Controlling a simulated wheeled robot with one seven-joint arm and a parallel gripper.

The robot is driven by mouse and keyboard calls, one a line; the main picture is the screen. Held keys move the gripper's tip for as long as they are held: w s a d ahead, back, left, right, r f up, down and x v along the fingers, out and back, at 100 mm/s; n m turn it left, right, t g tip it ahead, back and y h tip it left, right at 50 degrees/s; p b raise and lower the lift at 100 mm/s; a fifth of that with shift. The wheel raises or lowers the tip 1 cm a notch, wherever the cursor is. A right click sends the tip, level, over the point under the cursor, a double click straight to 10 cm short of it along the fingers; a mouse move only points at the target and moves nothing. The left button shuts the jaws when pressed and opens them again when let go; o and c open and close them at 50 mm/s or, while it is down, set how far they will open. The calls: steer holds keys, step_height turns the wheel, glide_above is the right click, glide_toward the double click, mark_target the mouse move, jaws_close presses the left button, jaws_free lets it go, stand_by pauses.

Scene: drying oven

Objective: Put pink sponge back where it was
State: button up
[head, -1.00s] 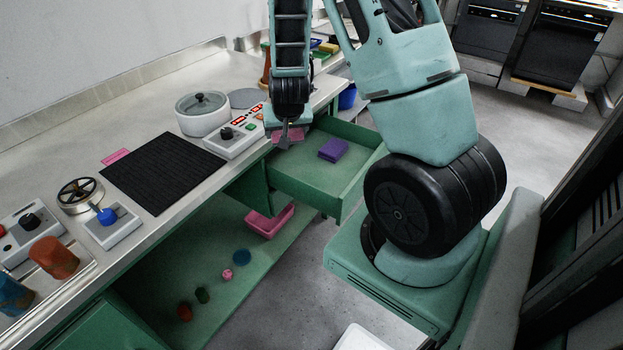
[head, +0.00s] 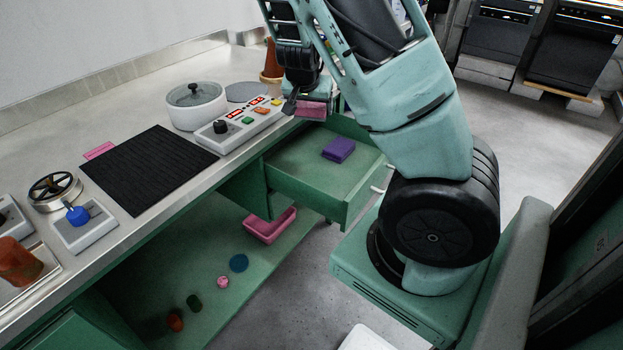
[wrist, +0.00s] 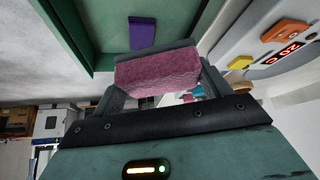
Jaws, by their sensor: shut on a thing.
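The pink sponge (head: 312,109) is in my gripper (head: 300,104), above the back of the open green drawer and close to the counter edge. In the wrist view the pink sponge (wrist: 158,72) sits between the two fingers of my gripper (wrist: 160,85), which is shut on it. The green drawer (head: 300,187) is pulled out below the counter, and a purple sponge (head: 339,149) lies in it. The purple sponge also shows in the wrist view (wrist: 143,34). The far end of the drawer is partly hidden by my arm.
On the counter stand a control panel (head: 240,124) with buttons, a white pot (head: 195,105) and a black mat (head: 150,168). A pink bin (head: 270,227) and several small objects sit on the lower green shelf. The drawer floor around the purple sponge is clear.

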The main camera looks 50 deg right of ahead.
mark_target(312, 176)
step_height(312, 176, down, 23)
steer(key=b, duration=0.9)
steer(key=shift+f, duration=0.1)
steer(key=shift+f+b, duration=0.1)
steer(key=shift+b, duration=0.2)
steer(key=o, duration=1.1)
steer(key=shift+a+r+p, duration=0.2)
steer(key=shift+r+p, duration=0.1)
steer(key=shift+r, duration=0.25)
steer(key=p+v, duration=0.3)
steer(key=v, duration=0.8)
steer(key=shift+p, duration=0.35)
